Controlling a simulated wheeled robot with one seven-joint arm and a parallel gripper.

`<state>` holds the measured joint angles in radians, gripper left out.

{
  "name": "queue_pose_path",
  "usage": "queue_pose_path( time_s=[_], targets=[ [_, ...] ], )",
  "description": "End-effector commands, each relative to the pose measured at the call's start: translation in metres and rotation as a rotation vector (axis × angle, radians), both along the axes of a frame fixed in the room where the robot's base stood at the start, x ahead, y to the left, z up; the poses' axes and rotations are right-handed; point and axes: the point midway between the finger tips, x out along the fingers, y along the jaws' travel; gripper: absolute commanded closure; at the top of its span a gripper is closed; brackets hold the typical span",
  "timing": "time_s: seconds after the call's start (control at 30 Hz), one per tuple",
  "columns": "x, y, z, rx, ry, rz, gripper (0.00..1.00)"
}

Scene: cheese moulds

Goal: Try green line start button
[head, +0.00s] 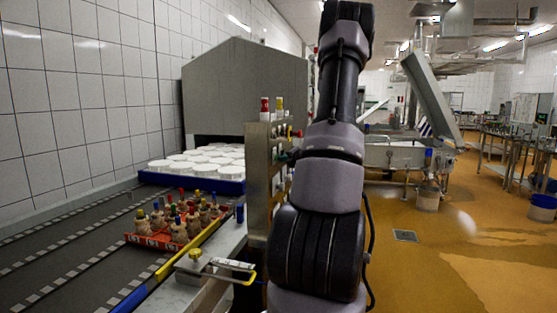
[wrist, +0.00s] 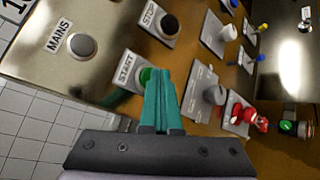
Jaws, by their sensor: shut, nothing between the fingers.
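The green start button (wrist: 146,74) sits on a metal control panel (wrist: 115,40) beside a START label (wrist: 126,70) in the wrist view. My gripper (wrist: 162,73) has its teal fingers closed together, with nothing between them. The fingertips are at the button and cover its right part; I cannot tell whether they touch or press it. In the head view the panel's box (head: 258,170) stands just left of my arm, and my arm hides part of it.
A black STOP button (wrist: 168,24), a MAINS button (wrist: 82,45), a grey knob (wrist: 214,95) and a red knob (wrist: 240,114) are close by. The conveyor (head: 75,245) carries a red crate (head: 150,242) of bottles and a blue tray (head: 230,187) of white rounds. Open floor lies right.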

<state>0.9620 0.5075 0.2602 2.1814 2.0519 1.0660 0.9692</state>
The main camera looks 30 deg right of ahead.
Motion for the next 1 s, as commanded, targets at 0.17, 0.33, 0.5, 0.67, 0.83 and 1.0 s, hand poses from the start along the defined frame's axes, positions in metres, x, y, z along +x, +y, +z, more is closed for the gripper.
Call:
queue_pose_path(
  time_s=[0.17, 0.33, 0.5, 0.67, 0.83, 1.0],
  targets=[
    [-0.002, -0.001, 0.0, 0.001, 0.0, 0.002, 1.0],
    [-0.009, -0.007, 0.0, 0.001, 0.0, 0.001, 1.0],
    [-0.014, -0.011, 0.0, 0.0, 0.0, 0.0, 1.0],
    [-0.014, -0.011, 0.0, 0.0, 0.001, 0.001, 1.0],
    [-0.016, -0.014, 0.0, 0.0, 0.0, 0.0, 1.0],
    [-0.028, -0.024, 0.0, 0.0, 0.0, 0.0, 1.0]
  ],
)
